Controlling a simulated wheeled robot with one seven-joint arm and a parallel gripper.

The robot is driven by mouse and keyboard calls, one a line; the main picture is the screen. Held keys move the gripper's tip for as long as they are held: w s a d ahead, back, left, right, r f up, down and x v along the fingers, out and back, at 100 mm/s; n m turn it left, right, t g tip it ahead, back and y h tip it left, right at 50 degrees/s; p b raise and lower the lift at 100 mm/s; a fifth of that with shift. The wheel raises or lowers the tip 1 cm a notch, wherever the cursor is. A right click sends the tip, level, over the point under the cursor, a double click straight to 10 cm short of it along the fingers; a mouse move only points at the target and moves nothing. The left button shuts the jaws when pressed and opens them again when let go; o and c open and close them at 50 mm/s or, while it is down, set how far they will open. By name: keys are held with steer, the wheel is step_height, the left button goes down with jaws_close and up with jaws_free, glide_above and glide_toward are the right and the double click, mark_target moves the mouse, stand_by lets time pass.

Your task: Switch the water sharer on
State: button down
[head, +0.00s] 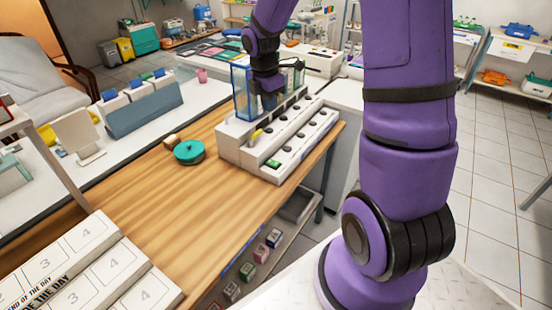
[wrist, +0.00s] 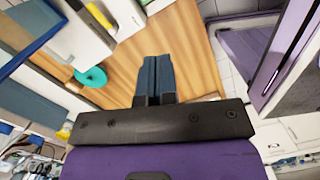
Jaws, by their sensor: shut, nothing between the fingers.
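A white stepped unit (head: 290,148) with rows of black round knobs stands at the far right end of the wooden table. It has a small green switch (head: 273,163) and a yellow part (head: 256,135) at its front left. I see no readable label marking it as the water sharer, and cannot tell its on or off state. My gripper (head: 268,104) is over the back of this unit, near a blue clear-sided container (head: 241,92). In the wrist view my gripper (wrist: 157,62) has its dark fingers together and empty, with the wooden surface beyond. My arm and gripper hide part of the unit's back.
A teal round lidded object (head: 189,152) lies on the wooden table (head: 150,215), left of the unit. White numbered boxes (head: 90,275) fill the near left corner. The table's middle is clear. Small boxes stand on a shelf below.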

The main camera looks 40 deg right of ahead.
mark_target(274, 163)
step_height(274, 163, down, 9)
steer(key=w+d+n+g, duration=0.1)
steer(key=w+d+n, duration=0.1)
steer(key=n, duration=0.1)
steer(key=shift+w+d+n+y, duration=0.15)
steer(key=shift+w+n+y, duration=0.05)
steer(key=shift+n+y, duration=0.2)
steer(key=shift+r, duration=0.1)
steer(key=f, duration=0.4)
steer(key=s+f, duration=0.1)
steer(key=f, duration=0.9)
steer(key=shift+s+d, duration=0.3)
steer(key=shift+s+f, duration=0.1)
steer(key=shift+w+a+r, duration=0.15)
steer(key=shift+w, duration=0.25)
steer(key=shift+w+a+r, duration=0.1)
steer(key=shift+w+r, duration=0.05)
steer(key=shift+w, duration=0.2)
